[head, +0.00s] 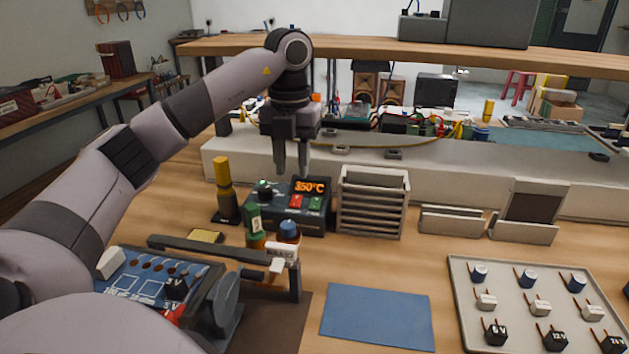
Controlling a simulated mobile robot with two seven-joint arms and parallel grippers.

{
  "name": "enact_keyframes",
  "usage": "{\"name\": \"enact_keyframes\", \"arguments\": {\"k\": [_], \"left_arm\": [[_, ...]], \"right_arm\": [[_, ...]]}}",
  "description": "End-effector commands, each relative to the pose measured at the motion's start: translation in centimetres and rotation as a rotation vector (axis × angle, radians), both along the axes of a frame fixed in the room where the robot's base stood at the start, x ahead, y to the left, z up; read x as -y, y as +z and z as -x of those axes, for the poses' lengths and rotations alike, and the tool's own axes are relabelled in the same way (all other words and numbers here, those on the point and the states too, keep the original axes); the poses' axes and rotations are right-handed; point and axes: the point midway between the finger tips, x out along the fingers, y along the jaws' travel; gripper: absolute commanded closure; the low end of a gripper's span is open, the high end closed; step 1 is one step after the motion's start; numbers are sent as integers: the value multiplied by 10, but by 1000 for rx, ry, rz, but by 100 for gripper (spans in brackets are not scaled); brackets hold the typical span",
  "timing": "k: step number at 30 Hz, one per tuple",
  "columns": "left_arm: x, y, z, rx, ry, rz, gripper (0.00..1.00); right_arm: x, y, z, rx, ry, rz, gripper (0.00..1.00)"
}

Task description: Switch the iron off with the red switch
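The soldering station (318,222) is a dark box on the bench, with an orange display (310,187) reading 350°C. Its red switch (296,202) sits below the display, left of a green button (315,203). A yellow-handled tool, apparently the iron (222,172), stands upright in a dark holder left of the station. My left gripper (292,173) points down above the station, its fingers apart with nothing between them. The fingertips appear above the red switch; their exact height is hard to judge. My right gripper is out of view.
Bottles with green (253,212) and blue (289,228) caps stand in front of the station. A slotted rack (372,205) is close on its right. A circuit board fixture (160,275) lies front left, under my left arm. A blue mat (377,318) and a parts tray (458,285) lie front right.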

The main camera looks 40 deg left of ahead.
Motion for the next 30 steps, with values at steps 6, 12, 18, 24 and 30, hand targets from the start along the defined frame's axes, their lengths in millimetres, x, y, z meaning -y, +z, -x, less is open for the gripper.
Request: {"name": "enact_keyframes", "arguments": {"k": [6, 12, 18, 24, 30], "left_arm": [[0, -17, 0, -3, 0, -1, 66], [0, -49, 1, -3, 0, -1, 66], [0, -68, 1, -1, 0, 0, 66], [0, -72, 0, 0, -1, 0, 66], [0, -72, 0, 0, -1, 0, 92]], "right_arm": [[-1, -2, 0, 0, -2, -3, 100], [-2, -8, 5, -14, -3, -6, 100], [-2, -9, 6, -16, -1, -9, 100], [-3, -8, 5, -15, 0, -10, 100], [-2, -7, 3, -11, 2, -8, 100]]}}
